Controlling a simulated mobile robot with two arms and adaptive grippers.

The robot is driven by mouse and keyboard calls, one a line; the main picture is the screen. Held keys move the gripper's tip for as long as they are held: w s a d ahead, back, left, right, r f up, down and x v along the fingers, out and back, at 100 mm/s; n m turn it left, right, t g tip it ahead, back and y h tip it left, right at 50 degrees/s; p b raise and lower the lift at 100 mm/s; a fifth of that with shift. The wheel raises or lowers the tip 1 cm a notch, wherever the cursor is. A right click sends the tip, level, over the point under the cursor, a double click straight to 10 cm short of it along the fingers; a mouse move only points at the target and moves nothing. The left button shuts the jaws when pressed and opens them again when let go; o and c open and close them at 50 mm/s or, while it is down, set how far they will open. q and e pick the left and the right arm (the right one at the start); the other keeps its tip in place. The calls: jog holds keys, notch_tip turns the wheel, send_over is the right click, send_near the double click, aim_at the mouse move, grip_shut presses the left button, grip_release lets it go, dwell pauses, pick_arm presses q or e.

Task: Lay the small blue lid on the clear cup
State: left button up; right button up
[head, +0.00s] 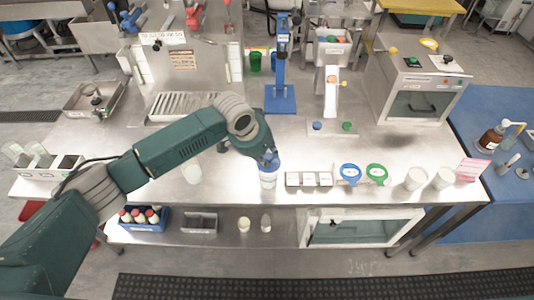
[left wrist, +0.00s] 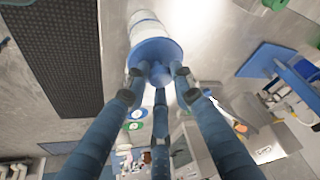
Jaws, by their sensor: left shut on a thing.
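My left gripper (head: 268,160) reaches down from the arm to the front middle of the metal bench. In the left wrist view its fingers (left wrist: 158,85) are shut around the knob of the small blue lid (left wrist: 153,48). The lid lies in line with the top of a pale cup with a blue band (left wrist: 144,18); I cannot tell whether it rests on the rim or hangs just above. In the head view this cup (head: 268,182) stands upright under the gripper. My right gripper is not in view.
Right of the gripper stand a row of small white boxes (head: 308,180), a blue ring-shaped item (head: 348,174), a green one (head: 377,173) and white cups (head: 415,178). A blue stand (head: 281,98) is behind. The bench's front edge is close.

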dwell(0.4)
pick_arm(q)
jog(key=shift+f, duration=1.35)
dwell(1.4)
jog(key=shift+p, duration=0.55)
jog(key=o, duration=1.5)
jog(key=shift+c, duration=0.2)
notch_tip(320, 180, up, 4)
jog(key=p, duration=0.3)
jog(key=shift+f, duration=0.25)
jog(key=shift+r, duration=1.25)
